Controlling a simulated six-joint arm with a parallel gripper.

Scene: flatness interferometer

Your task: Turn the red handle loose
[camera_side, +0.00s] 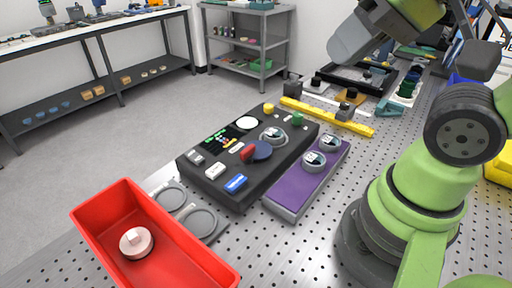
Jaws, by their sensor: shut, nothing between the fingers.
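A small red handle (247,154) sits on the black instrument panel (226,193). It lies against the left side of a dark blue round disc (261,150) and points toward the lower left. Nothing of mine touches it. A grey and green part of my arm hangs at the top right, well above and away from the panel. My fingertips do not show in this view.
A red bin (90,215) holding a pale pink round piece (136,242) stands at front left. Grey round holders (199,222) lie beside it. A purple tray (290,194) with two round parts lies right of the panel. A yellow bar (325,116) lies behind.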

